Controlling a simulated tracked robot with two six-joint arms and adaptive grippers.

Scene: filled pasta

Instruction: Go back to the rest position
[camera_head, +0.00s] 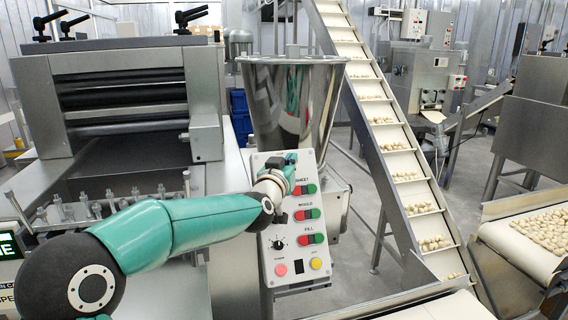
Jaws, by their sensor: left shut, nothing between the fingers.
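My left arm (185,228), teal and grey, reaches in from the lower left. My left gripper (284,165) is shut and empty, in front of the upper part of a light control panel (262,240). It sits just above and left of the SHEET buttons (305,189) and hides part of the panel's top. I cannot tell whether it touches the panel. The MOULD buttons (307,214) and FILL buttons (311,239) are in clear view below it. My right gripper is not in view.
A steel hopper (293,95) stands behind the panel. A roller machine (115,95) fills the left side. An inclined conveyor (395,150) carries pasta pieces at the right. Another belt (510,240) with pasta is at the right edge.

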